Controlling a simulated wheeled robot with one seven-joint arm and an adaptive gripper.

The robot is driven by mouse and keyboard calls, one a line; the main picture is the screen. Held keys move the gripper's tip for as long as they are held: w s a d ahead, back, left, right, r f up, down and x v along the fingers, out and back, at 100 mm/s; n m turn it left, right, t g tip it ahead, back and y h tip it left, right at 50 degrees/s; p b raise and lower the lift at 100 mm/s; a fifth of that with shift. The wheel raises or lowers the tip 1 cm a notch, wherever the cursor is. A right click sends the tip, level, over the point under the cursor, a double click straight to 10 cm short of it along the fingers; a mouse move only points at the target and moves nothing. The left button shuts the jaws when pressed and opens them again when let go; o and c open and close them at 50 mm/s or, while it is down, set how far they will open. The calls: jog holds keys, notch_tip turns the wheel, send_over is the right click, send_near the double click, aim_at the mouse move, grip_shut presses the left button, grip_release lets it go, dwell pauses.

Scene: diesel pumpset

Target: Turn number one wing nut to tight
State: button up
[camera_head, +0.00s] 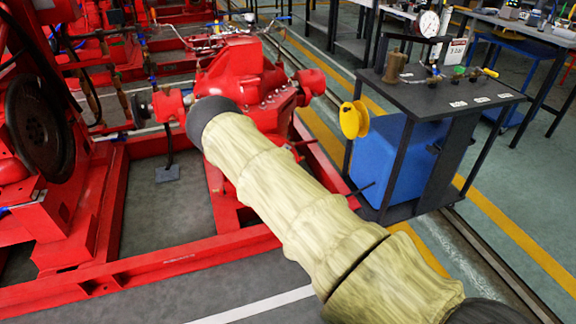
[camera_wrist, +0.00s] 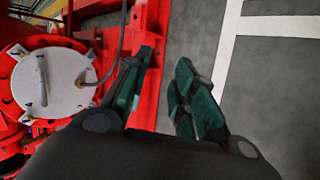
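In the wrist view, a round white cover plate (camera_wrist: 58,88) sits on a red housing at the left, with a bar-like handle across it. Several small pale fasteners, possibly wing nuts, sit around its rim, one at the upper left (camera_wrist: 18,52) and one at the lower left (camera_wrist: 27,118). In the head view my arm hides the gripper.
A grey cable (camera_wrist: 118,45) runs from the plate past my left finger. In the head view, the red pump (camera_head: 235,72) stands beyond my arm on a red base frame (camera_head: 180,262). A dark instrument table (camera_head: 440,95) with a blue box (camera_head: 400,160) and yellow disc (camera_head: 354,120) stands right.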

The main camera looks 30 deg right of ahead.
jog(key=w+d+f+n+t+h+b, duration=0.1)
jog(key=w+d+n+t+b, duration=0.2)
jog(key=w+d+n+b, duration=0.5)
jog(key=w+r+n+t+b, duration=0.2)
jog(key=w+r+n+b, duration=0.1)
jog(key=w, duration=0.8)
jog(key=w+d+r+n+t+y+b, duration=0.1)
jog(key=w+n+b, duration=0.4)
jog(key=w, duration=0.7)
jog(key=w+r+n+t+y+b, duration=0.1)
jog(key=w+r+n+t+b, duration=0.3)
jog(key=w, duration=0.7)
jog(key=shift+w+d+r+n+t+b, duration=0.35)
jog(key=shift+n+b, duration=0.25)
jog(key=shift+b, duration=0.6)
grip_shut()
